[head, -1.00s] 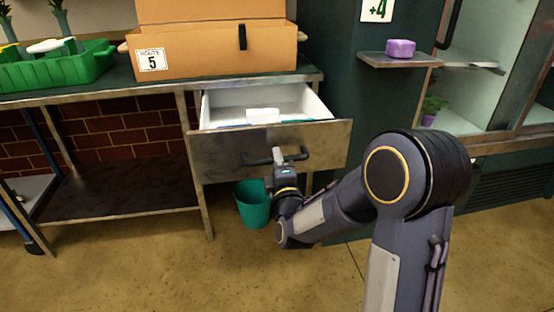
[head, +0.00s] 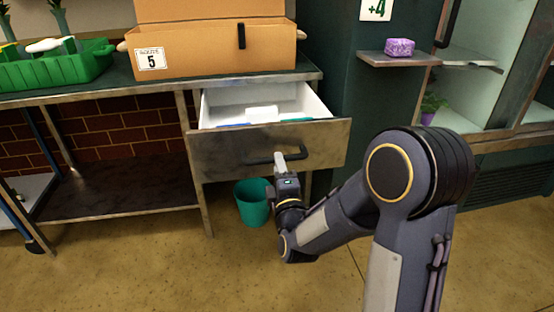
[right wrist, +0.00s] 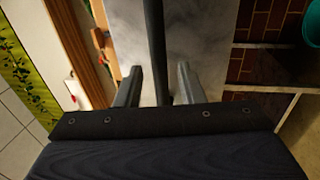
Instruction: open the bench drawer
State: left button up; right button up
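The bench drawer (head: 225,152) stands pulled out from under the right end of the bench, and its white interior (head: 315,103) shows. Its dark bar handle (head: 318,151) is on the metal front. My right gripper (head: 280,162) is at the handle's middle. In the right wrist view the handle (right wrist: 154,40) passes between the two fingers of my right gripper (right wrist: 157,84), with a gap visible on each side. The fingers are apart and do not appear to press on the bar. My left gripper is not in view.
A cardboard box (head: 210,58) and a green crate (head: 55,68) stand on the bench top. A teal bin (head: 252,203) is on the floor below the drawer. A small shelf (head: 385,60) with a purple block (head: 399,47) is at the right. The floor in front is clear.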

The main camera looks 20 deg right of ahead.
jog(key=shift+v, duration=2.35)
jog(key=s+a+f+m+g+y, duration=0.2)
jog(key=s+m+g+y, duration=0.2)
jog(key=s+m+g, duration=0.6)
jog(key=s+a+f+m+g+y, duration=0.25)
jog(key=s+m+g+y, duration=0.35)
jog(key=s, duration=0.9)
notch_tip(320, 180, up, 36)
jog(key=t+h+p, duration=0.1)
jog(key=t+p, duration=0.1)
jog(key=p, duration=3.4)
jog(key=shift+s+m, duration=0.2)
jog(key=shift+m, duration=0.2)
